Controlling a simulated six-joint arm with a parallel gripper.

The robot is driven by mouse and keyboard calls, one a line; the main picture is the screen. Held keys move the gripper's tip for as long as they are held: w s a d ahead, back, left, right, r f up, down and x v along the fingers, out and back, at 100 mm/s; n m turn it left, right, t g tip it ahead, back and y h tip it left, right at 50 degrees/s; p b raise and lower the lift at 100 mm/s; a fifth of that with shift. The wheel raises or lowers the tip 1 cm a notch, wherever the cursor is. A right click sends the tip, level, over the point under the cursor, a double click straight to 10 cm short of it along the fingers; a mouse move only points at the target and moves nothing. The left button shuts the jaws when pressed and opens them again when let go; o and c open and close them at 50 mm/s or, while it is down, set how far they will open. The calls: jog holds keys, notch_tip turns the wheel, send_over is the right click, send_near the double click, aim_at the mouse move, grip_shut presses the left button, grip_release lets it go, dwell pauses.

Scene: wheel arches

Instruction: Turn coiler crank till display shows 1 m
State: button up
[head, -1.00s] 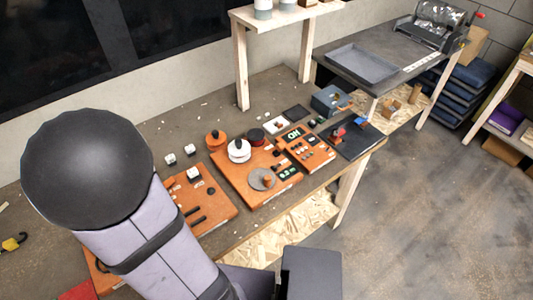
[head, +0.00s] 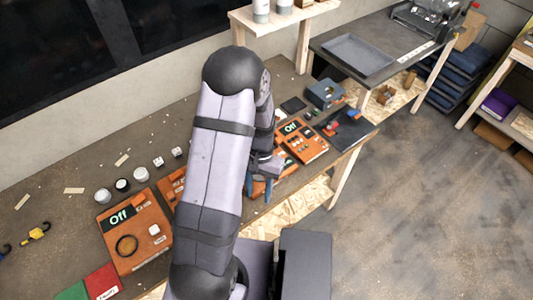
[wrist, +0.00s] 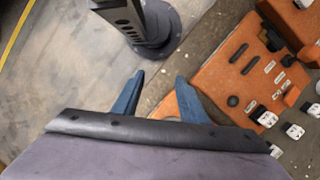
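My gripper (head: 263,188) is low over the front part of the workbench in the head view, partly behind my arm. In the wrist view its two blue fingers (wrist: 160,78) are apart with nothing between them. An orange panel (wrist: 232,75) with dark slots and small labels lies beyond the right finger. A machine (head: 428,18) with a red-tipped handle (head: 473,5) stands at the back right, far from my gripper. I cannot tell for sure that it is the coiler. No display reading a length in metres is legible.
An orange panel (head: 132,238) with an "Off" display lies at left, and another "Off" panel (head: 303,141) lies right of my arm. A grey tray (head: 357,55) sits on the back table. My arm hides the bench middle. Open floor (head: 400,200) is at right.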

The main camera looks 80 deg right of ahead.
jog(key=d+m+h, duration=0.1)
jog(key=d, duration=0.2)
jog(key=d+r+m+h, duration=0.1)
jog(key=d, duration=0.3)
jog(key=d+m, duration=0.1)
jog(key=d, duration=0.3)
jog(key=shift+s+d+r+m+h, duration=0.25)
jog(key=shift+s+r+m+h, duration=0.05)
jog(key=shift+s+r+h, duration=0.1)
jog(key=m, duration=0.2)
jog(key=shift+d+m, duration=0.2)
jog(key=shift+m, duration=0.1)
jog(key=shift+f, duration=0.2)
notch_tip(320, 180, down, 8)
jog(key=b, duration=0.6)
jog(key=shift+f, duration=0.1)
jog(key=shift+c, duration=0.3)
jog(key=c, duration=0.7)
jog(key=shift+o, duration=0.2)
